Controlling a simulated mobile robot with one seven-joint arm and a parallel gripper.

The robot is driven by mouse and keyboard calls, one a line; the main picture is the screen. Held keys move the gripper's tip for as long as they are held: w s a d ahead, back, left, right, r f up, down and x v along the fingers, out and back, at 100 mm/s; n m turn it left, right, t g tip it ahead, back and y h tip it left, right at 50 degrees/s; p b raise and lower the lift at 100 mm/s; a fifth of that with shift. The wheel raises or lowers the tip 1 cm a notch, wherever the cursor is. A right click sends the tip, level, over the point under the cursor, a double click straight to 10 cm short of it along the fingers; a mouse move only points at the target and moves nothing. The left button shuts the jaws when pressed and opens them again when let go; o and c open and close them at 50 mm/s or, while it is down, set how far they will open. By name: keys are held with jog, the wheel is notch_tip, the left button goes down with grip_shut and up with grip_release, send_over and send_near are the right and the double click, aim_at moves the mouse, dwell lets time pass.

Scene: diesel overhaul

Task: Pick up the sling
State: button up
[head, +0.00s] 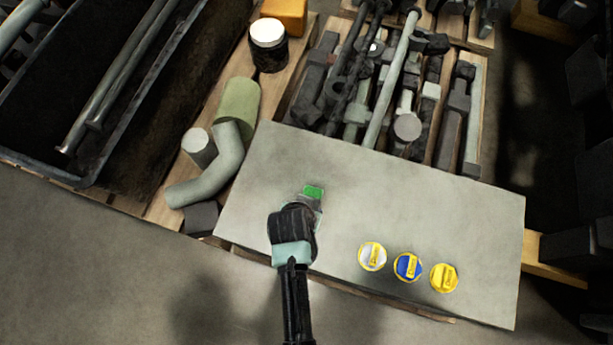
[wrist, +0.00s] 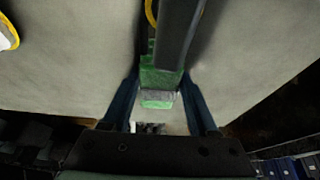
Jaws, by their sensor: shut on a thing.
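The sling is a small green piece (head: 314,191) at the tip of my gripper (head: 311,203), over the pale grey board in the head view. My gripper is shut on it. In the wrist view the green sling (wrist: 160,76) lies between the two dark fingers, with a grey band across it. A dark bar covers part of its upper end. Much of the sling is hidden by my gripper in the head view, and I cannot tell whether it touches the board.
Three round caps, silver-and-yellow (head: 372,256), blue-and-yellow (head: 408,266) and yellow (head: 443,278), sit on the grey board (head: 480,225) at the right. Metal shafts and parts (head: 390,85) fill the pallet behind. A bent grey pipe (head: 212,178) and a dark trough lie left.

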grip_shut()
notch_tip(320, 180, up, 15)
jog(key=p, duration=1)
dwell(0.5)
